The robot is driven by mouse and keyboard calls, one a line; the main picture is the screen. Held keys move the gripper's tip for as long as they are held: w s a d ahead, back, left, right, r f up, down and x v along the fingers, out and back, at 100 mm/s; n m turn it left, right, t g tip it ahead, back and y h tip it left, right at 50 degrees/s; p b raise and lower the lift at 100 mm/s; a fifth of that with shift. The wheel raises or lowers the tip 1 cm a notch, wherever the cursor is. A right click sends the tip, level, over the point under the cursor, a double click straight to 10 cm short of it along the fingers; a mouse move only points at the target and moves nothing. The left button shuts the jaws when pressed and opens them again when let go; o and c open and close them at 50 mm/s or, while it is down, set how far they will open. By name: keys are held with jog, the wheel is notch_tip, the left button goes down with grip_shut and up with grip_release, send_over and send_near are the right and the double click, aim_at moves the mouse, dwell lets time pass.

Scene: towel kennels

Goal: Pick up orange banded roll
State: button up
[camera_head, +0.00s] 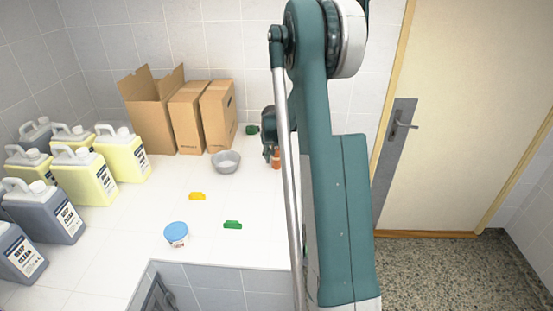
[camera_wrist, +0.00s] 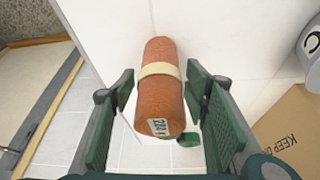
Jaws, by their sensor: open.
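The orange banded roll (camera_wrist: 160,105) is an orange cylinder with a cream band and a small printed label near its end. In the wrist view it stands between the two open fingers of my gripper (camera_wrist: 163,112), with a visible gap on each side. In the head view only a small part of the orange roll (camera_head: 276,160) shows beside my arm, at the right of the counter. My gripper (camera_head: 269,150) is partly hidden behind my arm there.
Cardboard boxes (camera_head: 187,118) stand at the back, with a grey bowl (camera_head: 226,162) in front. Several jugs (camera_head: 84,176) fill the left.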

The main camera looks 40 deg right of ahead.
jog(key=c, duration=1.2)
jog(key=shift+r, duration=0.15)
jog(key=shift+r+b, duration=0.3)
jog(key=shift+r, duration=4.6)
